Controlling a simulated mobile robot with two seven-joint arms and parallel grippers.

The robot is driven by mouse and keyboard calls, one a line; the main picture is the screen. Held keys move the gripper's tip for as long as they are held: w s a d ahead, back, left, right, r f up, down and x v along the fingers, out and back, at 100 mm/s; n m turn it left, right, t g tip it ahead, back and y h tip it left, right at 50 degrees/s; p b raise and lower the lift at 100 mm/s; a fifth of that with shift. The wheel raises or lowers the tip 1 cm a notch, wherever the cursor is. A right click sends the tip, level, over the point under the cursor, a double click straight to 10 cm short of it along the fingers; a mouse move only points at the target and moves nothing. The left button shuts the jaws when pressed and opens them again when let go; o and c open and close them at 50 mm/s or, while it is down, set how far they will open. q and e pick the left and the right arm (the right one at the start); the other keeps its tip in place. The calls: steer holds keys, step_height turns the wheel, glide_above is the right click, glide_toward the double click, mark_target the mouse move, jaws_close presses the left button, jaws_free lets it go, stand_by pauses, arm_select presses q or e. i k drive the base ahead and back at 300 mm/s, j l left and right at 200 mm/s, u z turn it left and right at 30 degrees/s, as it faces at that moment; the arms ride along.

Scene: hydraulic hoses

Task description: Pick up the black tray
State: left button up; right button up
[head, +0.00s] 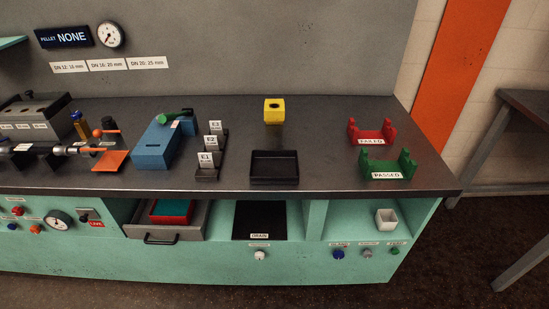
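The black tray (274,180) lies flat near the front edge of the dark worktop, a little right of the middle in the head view. It is a shallow rectangular tray with a raised rim and looks empty. Neither of my grippers shows in the head view, and nothing touches the tray.
A yellow block (274,117) with a dark hole stands behind the tray. Labelled stands E1 to E3 (207,173) and a blue box (152,156) are left. The red FAILED rack (388,125) and green PASSED rack (402,168) are right. An open drawer (197,221) juts out below.

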mark_target(266, 167)
steer(key=i+l, duration=0.2)
steer(key=i, duration=0.15)
steer(key=i+l, duration=0.15)
steer(key=i, duration=0.2)
steer(key=i+l, duration=0.2)
steer(key=i, duration=0.2)
steer(key=u, duration=0.05)
